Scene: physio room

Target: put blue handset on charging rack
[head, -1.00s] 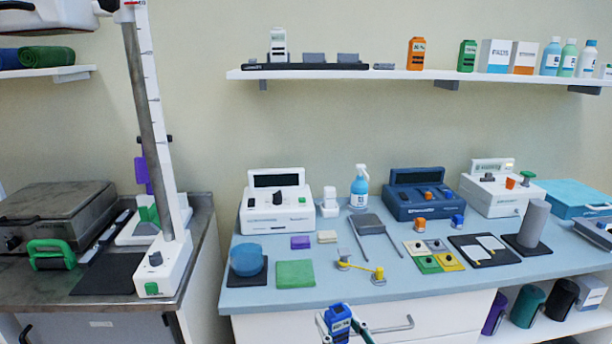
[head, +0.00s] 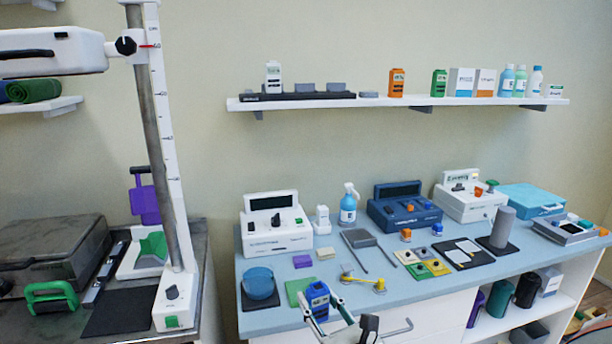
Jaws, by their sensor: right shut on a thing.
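The blue handset (head: 317,298) is held upright in my right gripper (head: 322,317), which is shut on it at the lower middle of the head view. The charging rack (head: 298,97) is a long black base on the wall shelf. A white handset (head: 273,77) stands in its left end, and grey blocks rise along the rest of it. The blue handset is well below and apart from the rack. My left gripper is not in view.
The wall shelf (head: 420,102) also holds an orange handset (head: 397,82), a green handset (head: 439,83), boxes and bottles. The blue counter (head: 340,267) is crowded with devices and pads. A tall white measuring post (head: 172,150) stands at left.

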